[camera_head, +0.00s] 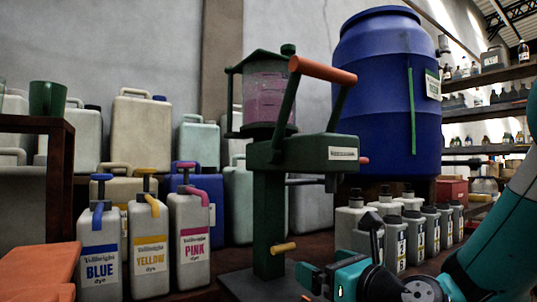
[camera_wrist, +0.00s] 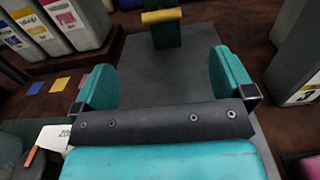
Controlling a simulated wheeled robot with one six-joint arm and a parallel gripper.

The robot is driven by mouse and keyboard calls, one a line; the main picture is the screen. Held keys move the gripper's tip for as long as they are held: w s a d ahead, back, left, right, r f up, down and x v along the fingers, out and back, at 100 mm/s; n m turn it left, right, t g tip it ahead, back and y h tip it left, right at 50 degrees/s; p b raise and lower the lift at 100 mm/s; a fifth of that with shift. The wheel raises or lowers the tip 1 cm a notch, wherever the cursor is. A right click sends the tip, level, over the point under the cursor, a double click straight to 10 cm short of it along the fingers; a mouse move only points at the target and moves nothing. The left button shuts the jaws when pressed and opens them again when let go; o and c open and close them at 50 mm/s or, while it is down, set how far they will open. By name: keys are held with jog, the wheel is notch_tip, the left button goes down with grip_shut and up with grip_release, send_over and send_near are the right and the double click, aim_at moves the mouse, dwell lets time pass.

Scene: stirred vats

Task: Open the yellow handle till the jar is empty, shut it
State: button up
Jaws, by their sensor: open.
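The yellow handle (camera_head: 283,247) sticks out low from the front of a dark green stand. It also shows at the top of the wrist view (camera_wrist: 161,15), lying crosswise on the green post. The clear jar (camera_head: 266,97) sits high in the stand under a green lid and holds pink liquid. My gripper (camera_head: 335,278) is low, to the right of the stand in the head view. In the wrist view its two teal fingers (camera_wrist: 162,62) are spread wide with nothing between them. The yellow handle lies beyond the fingertips, apart from them.
A long orange-handled lever (camera_head: 322,70) slants above the stand. Dye jugs marked blue (camera_head: 98,255), yellow (camera_head: 149,250) and pink (camera_head: 190,240) stand left. Several grey numbered bottles (camera_head: 413,238) stand right. A large blue barrel (camera_head: 385,100) is behind. The grey base plate (camera_wrist: 160,80) is clear.

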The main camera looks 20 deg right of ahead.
aim_at(286, 250)
jog(key=shift+b+v, duration=1.1)
jog(key=shift+b, duration=0.2)
jog(key=shift+w, duration=0.15)
jog(key=w+p, duration=0.2)
jog(key=p, duration=0.2)
jog(key=w+a+n+p, duration=0.1)
jog(key=w+p, duration=0.2)
jog(key=p, duration=0.1)
jog(key=w+a+n+p, duration=0.1)
jog(key=w+p, duration=0.1)
jog(key=p, duration=0.3)
jog(key=shift+w+a, duration=0.15)
jog(key=p+x, duration=0.5)
jog(key=x, duration=0.1)
jog(key=shift+w+a, duration=0.1)
jog(key=shift+w, duration=0.1)
jog(key=shift+w+a+f+p, duration=0.15)
jog(key=shift+w+p, duration=0.15)
jog(key=shift+w, duration=0.25)
